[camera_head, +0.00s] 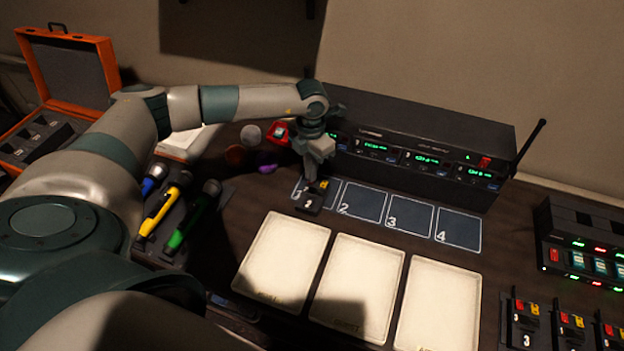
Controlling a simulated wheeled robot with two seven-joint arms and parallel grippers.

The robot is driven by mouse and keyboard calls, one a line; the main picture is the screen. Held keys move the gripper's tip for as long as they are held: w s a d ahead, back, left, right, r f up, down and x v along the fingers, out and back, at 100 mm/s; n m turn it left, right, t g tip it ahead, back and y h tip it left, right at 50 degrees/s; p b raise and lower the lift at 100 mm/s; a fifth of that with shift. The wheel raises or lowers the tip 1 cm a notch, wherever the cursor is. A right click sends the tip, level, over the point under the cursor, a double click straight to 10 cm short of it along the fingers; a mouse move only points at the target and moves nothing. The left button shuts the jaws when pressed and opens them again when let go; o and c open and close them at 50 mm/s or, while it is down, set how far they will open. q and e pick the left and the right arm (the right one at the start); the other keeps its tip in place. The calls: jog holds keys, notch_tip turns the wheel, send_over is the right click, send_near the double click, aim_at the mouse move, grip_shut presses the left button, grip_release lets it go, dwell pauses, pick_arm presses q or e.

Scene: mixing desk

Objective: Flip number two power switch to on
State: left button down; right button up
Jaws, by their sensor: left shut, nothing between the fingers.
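A small black pack marked 2 (309,203) sits on the outlined square 1 of the desk, with a yellow part (323,185) at its top right. My left gripper (311,178) is shut and empty, pointing down at the top of this pack. Its fingertips hide part of the pack's top, and I cannot tell if they touch it. The position of any switch on the pack is too small to tell. My right gripper is not in view.
A black receiver rack (425,150) with green displays stands behind the squares. Three pale trays (357,287) lie in front. Coloured microphones (165,208) lie left. More numbered packs (523,325) stand in a charger at right. Squares 2, 3 and 4 (409,217) are empty.

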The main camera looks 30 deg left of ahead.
pick_arm(q)
jog(key=shift+s+f+b, duration=0.1)
jog(key=shift+f+b, duration=0.55)
jog(key=shift+f, duration=0.1)
dwell(1.0)
jog(key=shift+r, duration=0.1)
jog(key=shift+r+p, duration=0.4)
jog(key=shift+r, duration=0.05)
notch_tip(320, 180, up, 6)
jog(key=p, duration=0.2)
jog(key=shift+p, duration=0.4)
jog(key=shift+f, duration=0.1)
dwell(0.5)
